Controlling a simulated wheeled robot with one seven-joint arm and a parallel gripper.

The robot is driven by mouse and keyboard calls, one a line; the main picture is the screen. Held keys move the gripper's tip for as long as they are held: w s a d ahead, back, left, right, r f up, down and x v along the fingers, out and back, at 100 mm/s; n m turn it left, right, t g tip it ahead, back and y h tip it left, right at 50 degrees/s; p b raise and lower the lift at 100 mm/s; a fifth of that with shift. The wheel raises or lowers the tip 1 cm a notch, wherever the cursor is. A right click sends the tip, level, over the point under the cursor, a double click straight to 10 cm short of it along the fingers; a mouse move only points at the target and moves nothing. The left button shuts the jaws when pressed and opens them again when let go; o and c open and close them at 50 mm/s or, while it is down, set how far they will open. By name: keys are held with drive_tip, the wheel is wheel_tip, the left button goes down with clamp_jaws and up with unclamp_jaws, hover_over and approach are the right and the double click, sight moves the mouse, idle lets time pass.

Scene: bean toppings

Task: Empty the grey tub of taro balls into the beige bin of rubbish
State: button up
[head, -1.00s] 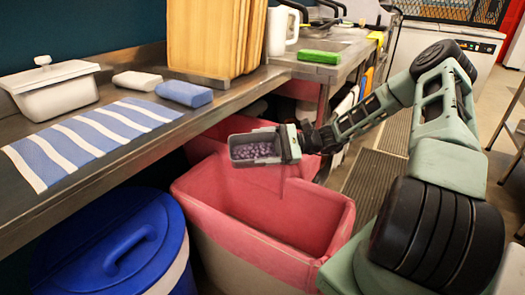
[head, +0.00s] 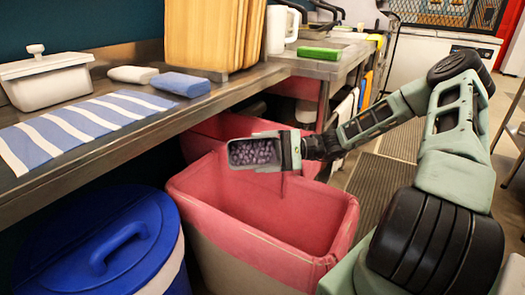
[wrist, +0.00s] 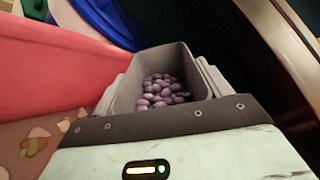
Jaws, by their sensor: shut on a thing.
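The grey tub (head: 262,134) holds purple taro balls (head: 252,152) and hangs over the far part of the beige bin (head: 228,262). My gripper (head: 288,150) is shut on the tub at its right end. The tub is tilted, its open top turned partly toward the head camera, with the balls still inside. The beige bin has a red liner folded over its rim. In the wrist view the grey tub (wrist: 125,95) sits between the fingers, with a heap of taro balls (wrist: 160,92) in it. Rubbish (wrist: 38,140) shows in the bin at lower left.
A blue lidded barrel (head: 95,250) stands left of the bin. A second red-lined bin (head: 205,135) is behind. The steel counter (head: 130,150) at left holds a striped cloth (head: 75,128), two sponges, a white lidded container (head: 45,80) and upright boards (head: 205,35).

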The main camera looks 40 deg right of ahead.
drive_tip(key=f+n, duration=0.1)
drive_tip(key=s+a+f+n+b, duration=0.1)
drive_tip(key=n, duration=0.1)
drive_tip(key=s+f+n+b, duration=0.1)
drive_tip(key=shift+s+a+f+n, duration=0.1)
drive_tip(key=shift+a+f+n, duration=0.05)
drive_tip(key=shift+n, duration=0.15)
drive_tip(key=shift+s+a+f+n, duration=0.15)
drive_tip(key=shift+s+n, duration=0.1)
drive_tip(key=shift+n, duration=0.5)
drive_tip(key=shift+s+a+n, duration=0.15)
drive_tip(key=shift+s+n, duration=0.1)
drive_tip(key=shift+n, duration=0.5)
idle(0.5)
drive_tip(key=shift+n, duration=0.9)
drive_tip(key=shift+p, duration=0.35)
